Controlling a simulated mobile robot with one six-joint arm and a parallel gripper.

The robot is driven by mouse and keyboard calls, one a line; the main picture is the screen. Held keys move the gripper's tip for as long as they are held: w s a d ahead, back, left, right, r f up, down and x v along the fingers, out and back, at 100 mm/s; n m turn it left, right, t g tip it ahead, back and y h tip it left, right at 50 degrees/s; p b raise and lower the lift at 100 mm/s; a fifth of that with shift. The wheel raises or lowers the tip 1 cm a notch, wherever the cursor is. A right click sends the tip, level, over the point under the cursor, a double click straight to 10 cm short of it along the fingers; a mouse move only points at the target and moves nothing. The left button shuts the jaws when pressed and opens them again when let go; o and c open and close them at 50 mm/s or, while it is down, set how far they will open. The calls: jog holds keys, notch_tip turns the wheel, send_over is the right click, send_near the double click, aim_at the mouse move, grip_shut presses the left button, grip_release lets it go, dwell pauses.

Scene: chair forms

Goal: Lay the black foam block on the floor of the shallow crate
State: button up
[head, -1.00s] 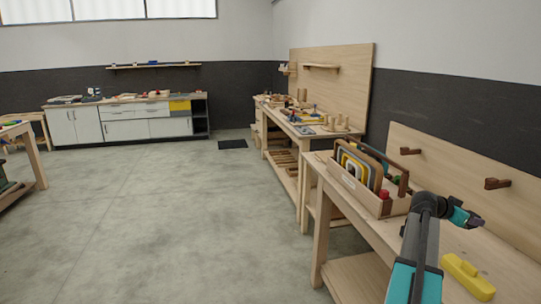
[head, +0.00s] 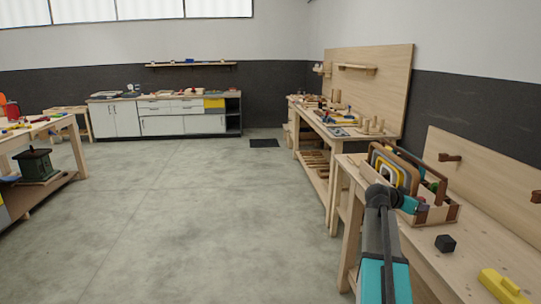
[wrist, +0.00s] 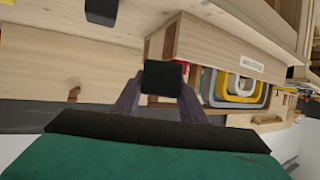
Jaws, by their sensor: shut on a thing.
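My gripper (wrist: 162,84) is shut on a black block (wrist: 163,76), seen between its two fingers in the wrist view. In the head view, the teal end of my arm is in front of the wooden carrier, and the held block is hidden there. A second black block (head: 445,243) sits on the right-hand bench; the wrist view seems to show it at the top edge (wrist: 101,11). I cannot pick out a shallow crate for certain. The wooden carrier (head: 437,215) with a handle stands on the bench and holds upright coloured frames.
A yellow block (head: 503,285) lies on the near bench (head: 438,270). A pegged back panel (head: 490,180) stands behind. A farther bench (head: 345,131) holds wooden parts. A table (head: 40,128) stands at the left. The grey floor (head: 210,220) between is clear.

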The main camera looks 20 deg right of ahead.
jog(key=w+a+n+t+y, duration=0.1)
jog(key=w+a+n+t, duration=0.1)
jog(key=w+a, duration=0.6)
jog(key=w+a+n+t+y, duration=0.1)
jog(key=w+a+n+t, duration=0.2)
jog(key=a, duration=0.9)
jog(key=w+a+n+t+y, duration=0.1)
jog(key=w+a+t, duration=0.1)
jog(key=w+a, duration=0.65)
jog(key=w+a+r+n+t+y, duration=0.1)
jog(key=a+n+y, duration=0.4)
jog(key=a, duration=1.1)
jog(key=a+n+t+y, duration=0.3)
jog(key=a+n+y, duration=0.2)
jog(key=a, duration=1.2)
jog(key=shift+w+a+r+t, duration=0.3)
jog(key=shift+w+r+t, duration=0.05)
jog(key=shift+r+t, duration=0.05)
jog(key=shift+s, duration=0.1)
